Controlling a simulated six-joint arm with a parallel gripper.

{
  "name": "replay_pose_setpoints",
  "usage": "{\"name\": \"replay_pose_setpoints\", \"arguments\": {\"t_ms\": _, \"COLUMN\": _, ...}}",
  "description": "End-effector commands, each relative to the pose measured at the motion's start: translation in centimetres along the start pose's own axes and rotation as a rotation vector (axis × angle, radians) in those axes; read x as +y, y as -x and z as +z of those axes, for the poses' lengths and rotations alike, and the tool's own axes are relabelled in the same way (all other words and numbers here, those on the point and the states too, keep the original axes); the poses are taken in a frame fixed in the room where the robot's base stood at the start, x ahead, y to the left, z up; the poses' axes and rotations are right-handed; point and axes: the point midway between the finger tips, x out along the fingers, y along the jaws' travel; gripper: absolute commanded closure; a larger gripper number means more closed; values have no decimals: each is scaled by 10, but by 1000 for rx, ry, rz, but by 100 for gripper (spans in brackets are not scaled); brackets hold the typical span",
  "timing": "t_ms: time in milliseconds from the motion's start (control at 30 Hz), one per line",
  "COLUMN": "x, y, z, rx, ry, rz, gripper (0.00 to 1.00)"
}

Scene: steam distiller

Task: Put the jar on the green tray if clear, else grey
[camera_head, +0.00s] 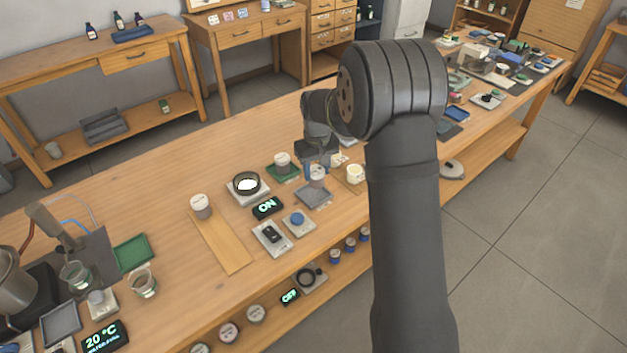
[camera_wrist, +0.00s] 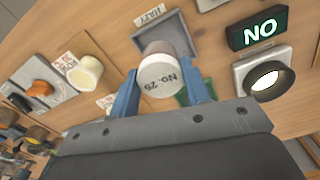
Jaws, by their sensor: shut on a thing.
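My gripper (camera_head: 319,168) is shut on a white-lidded jar (camera_head: 317,176), with a blue finger on each side. In the wrist view the jar's lid (camera_wrist: 160,75) reads "No. 29" and its side looks greyish brown. The jar is at the grey tray (camera_head: 314,198); I cannot tell if it touches it. The grey tray (camera_wrist: 178,28) has a "HAZY" label beside it in the wrist view. The green tray (camera_head: 272,173) lies behind, with another white-lidded jar (camera_head: 282,161) on it. Part of the green tray (camera_wrist: 208,88) shows behind a finger.
A ring-topped lamp (camera_head: 246,184) is lit beside a display (camera_head: 267,207) reading ON. A white-lidded jar (camera_head: 201,206) stands at a wooden board (camera_head: 222,243). A cream pot (camera_head: 355,174) stands right of my gripper. A grey switch box (camera_head: 272,238) and a blue-button box (camera_head: 298,224) lie in front.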

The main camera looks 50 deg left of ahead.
Motion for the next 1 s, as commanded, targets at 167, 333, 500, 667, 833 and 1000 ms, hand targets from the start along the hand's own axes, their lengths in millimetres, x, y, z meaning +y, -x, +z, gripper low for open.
{"name": "replay_pose_setpoints", "arguments": {"t_ms": 167, "x": -7, "y": -8, "z": -7, "rx": 0, "ry": -1, "rz": 0, "gripper": 84}}
{"name": "replay_pose_setpoints", "arguments": {"t_ms": 333, "x": -7, "y": -29, "z": -6, "rx": -3, "ry": -1, "rz": -1, "gripper": 84}}
{"name": "replay_pose_setpoints", "arguments": {"t_ms": 500, "x": -7, "y": -46, "z": -6, "rx": -1, "ry": -1, "rz": 0, "gripper": 84}}
{"name": "replay_pose_setpoints", "arguments": {"t_ms": 667, "x": -7, "y": -46, "z": -6, "rx": 0, "ry": -1, "rz": 0, "gripper": 84}}
{"name": "replay_pose_setpoints", "arguments": {"t_ms": 833, "x": -6, "y": -49, "z": -6, "rx": 0, "ry": -1, "rz": 0, "gripper": 84}}
{"name": "replay_pose_setpoints", "arguments": {"t_ms": 1000, "x": -6, "y": -48, "z": -6, "rx": 0, "ry": -1, "rz": 0, "gripper": 35}}
